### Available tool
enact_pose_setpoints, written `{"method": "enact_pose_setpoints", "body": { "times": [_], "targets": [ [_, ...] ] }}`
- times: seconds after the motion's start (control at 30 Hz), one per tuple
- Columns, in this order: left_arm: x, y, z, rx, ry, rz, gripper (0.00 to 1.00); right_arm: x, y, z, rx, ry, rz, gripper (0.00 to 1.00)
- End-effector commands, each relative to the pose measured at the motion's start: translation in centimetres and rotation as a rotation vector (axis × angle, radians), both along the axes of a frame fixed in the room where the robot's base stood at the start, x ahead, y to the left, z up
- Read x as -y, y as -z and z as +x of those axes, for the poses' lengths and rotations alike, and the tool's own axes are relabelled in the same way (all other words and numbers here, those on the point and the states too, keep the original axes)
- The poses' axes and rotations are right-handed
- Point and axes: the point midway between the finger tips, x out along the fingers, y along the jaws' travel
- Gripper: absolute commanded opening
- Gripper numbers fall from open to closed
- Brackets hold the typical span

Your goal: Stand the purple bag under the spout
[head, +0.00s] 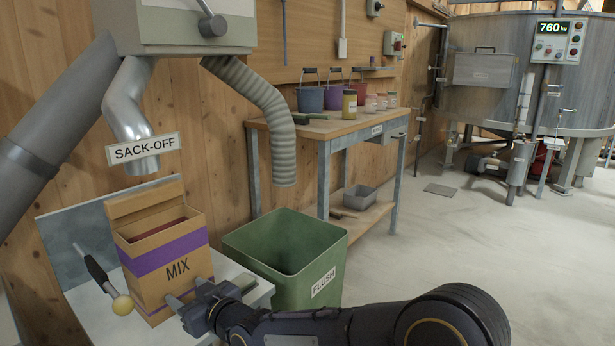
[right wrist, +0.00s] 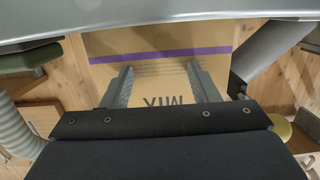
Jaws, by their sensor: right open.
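The bag, brown with a purple band and the word MIX (head: 165,260), stands upright on a pale platform (head: 240,270). Its top is open, and its mouth lies below the metal spout (head: 130,105) with the SACK-OFF sign. A gap shows between spout and bag. My right gripper (head: 187,292) is open at the bag's lower front. In the right wrist view, its two spread fingers (right wrist: 160,75) point at the bag's printed face (right wrist: 155,65), with nothing gripped between them. Whether the fingertips touch the bag I cannot tell. My left gripper is not in view.
A green FLUSH bin (head: 285,250) stands right of the platform, below a ribbed hose (head: 270,115). A bench (head: 335,125) with buckets and jars stands behind. The floor at right is mostly clear.

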Motion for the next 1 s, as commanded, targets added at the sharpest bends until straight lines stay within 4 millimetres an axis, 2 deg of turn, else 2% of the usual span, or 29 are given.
{"method": "enact_pose_setpoints", "body": {
  "times": [0.7, 1.0],
  "targets": [
    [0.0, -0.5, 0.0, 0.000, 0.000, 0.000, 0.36, -2.2, 0.0, 1.7, 0.000, 0.000, 0.000, 0.55],
    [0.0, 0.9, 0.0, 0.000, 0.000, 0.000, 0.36, -0.6, 0.2, 0.5, 0.001, 0.000, 0.002, 0.55]
  ]
}}
